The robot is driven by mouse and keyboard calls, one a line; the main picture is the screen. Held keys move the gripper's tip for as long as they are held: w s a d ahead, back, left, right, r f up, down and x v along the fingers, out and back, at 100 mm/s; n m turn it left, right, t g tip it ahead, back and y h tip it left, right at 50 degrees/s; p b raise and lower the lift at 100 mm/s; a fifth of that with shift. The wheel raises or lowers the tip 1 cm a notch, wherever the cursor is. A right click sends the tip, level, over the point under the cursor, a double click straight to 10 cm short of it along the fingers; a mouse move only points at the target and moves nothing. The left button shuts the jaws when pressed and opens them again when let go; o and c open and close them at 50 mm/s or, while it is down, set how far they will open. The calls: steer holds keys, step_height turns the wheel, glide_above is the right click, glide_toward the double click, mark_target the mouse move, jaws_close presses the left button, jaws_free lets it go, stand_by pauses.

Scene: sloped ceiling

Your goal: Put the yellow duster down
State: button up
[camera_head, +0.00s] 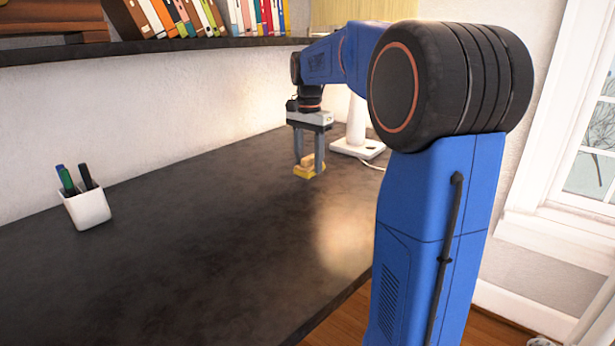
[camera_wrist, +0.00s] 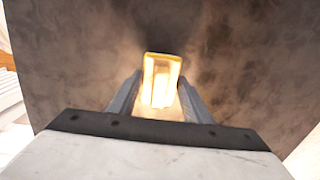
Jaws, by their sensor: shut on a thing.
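The yellow duster (camera_head: 309,171) is a small block with a wooden-looking top and a yellow lower part. It is at the far part of the dark desk (camera_head: 190,240), at or just above the surface; I cannot tell whether it touches. My gripper (camera_head: 309,160) points down and is shut on the duster. In the wrist view the duster (camera_wrist: 162,72) shows brightly lit between the two fingers (camera_wrist: 160,98), with the dark desk beyond it.
A white pen cup (camera_head: 87,208) with several pens stands at the left near the wall. A white lamp (camera_head: 356,125) stands just behind and right of my gripper. A shelf of books (camera_head: 210,20) hangs above. The middle of the desk is clear.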

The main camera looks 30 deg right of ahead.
mark_target(309, 157)
steer(key=shift+f, duration=2.4)
steer(key=shift+f, duration=0.1)
steer(key=o, duration=1)
step_height(309, 157, up, 12)
steer(key=shift+r, duration=0.1)
steer(key=shift+s, duration=0.1)
